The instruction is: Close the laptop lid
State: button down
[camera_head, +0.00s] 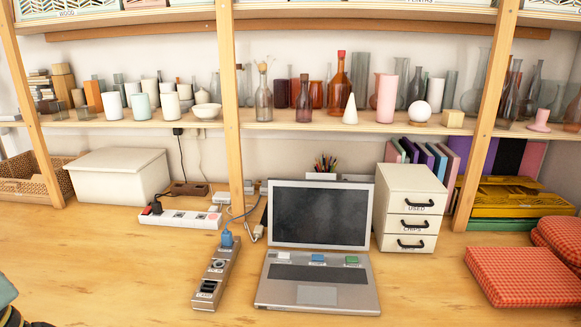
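A silver laptop (316,276) stands on the wooden tabletop, just right of the middle of the view. Its lid (320,216) is open and raised nearly upright, with a dark screen facing me. Its keyboard base lies flat, with the touchpad toward me. A white, a blue and a green small block lie along the base near the hinge.
A grey power strip (215,275) with a blue plug lies close left of the laptop. A white drawer unit (409,208) stands close right of the lid. Red checked cushions (522,276) lie at the right. Shelves of bottles rise behind. The tabletop (110,265) is clear at front left.

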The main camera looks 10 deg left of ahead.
aim_at(321, 211)
jog(key=i+j+z, duration=0.15)
jog(key=i+j, duration=0.25)
jog(key=i, duration=0.2)
jog(key=i+j+z, duration=0.2)
jog(key=i+j, duration=0.2)
jog(key=i, duration=0.15)
